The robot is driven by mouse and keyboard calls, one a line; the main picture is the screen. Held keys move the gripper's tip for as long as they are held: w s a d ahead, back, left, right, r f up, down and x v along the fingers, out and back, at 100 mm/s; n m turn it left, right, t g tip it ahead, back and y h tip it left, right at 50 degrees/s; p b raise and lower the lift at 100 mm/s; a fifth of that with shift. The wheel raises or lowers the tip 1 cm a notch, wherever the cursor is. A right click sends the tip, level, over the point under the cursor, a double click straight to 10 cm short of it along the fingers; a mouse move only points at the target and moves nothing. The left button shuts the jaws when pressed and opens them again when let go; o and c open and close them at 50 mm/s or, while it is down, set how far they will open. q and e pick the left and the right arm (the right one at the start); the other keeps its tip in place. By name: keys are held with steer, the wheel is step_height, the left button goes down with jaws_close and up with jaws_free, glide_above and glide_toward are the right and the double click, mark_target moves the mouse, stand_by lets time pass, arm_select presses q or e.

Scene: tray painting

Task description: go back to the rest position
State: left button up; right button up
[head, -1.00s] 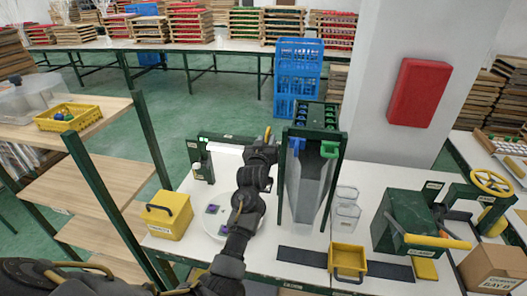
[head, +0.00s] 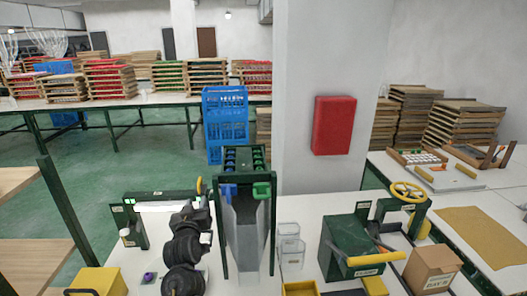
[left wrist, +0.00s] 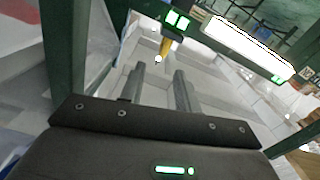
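My left arm rises at the lower middle of the head view, and its gripper end (head: 195,212) is beside the grey hopper, at its left. The fingers are hard to make out there. In the left wrist view two grey fingers (left wrist: 158,82) stand apart with nothing visible between them. A lit white bar (left wrist: 248,48) and a small yellow part (left wrist: 166,46) show beyond them. My right gripper is not in view.
The grey hopper (head: 246,235) stands in a green frame. A yellow box (head: 98,281) is at the lower left. A green machine (head: 350,247) with a yellow handle stands to the right. A red box (head: 333,125) hangs on the pillar.

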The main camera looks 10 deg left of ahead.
arm_select(q)
steer(key=s+d+f+m+g+h, duration=0.2)
steer(key=s+f+g, duration=0.2)
steer(key=s+f, duration=0.55)
steer(key=s+d+f+m+g+h, duration=0.2)
steer(key=s+f+g, duration=0.1)
steer(key=s+f, duration=0.65)
steer(key=s+d+f+m+g, duration=0.15)
steer(key=s+g, duration=0.25)
steer(key=s, duration=0.9)
steer(key=s+d+f+m+g, duration=0.1)
steer(key=s+f+g, duration=0.15)
steer(key=s, duration=0.95)
step_height(320, 180, down, 24)
steer(key=g, duration=0.2)
steer(key=s+a+f+b, duration=0.1)
steer(key=s+a+f, duration=0.2)
steer(key=s+f, duration=1.4)
steer(key=shift+s+f+m+g, duration=0.35)
steer(key=shift+f+g, duration=0.1)
steer(key=shift+f, duration=0.45)
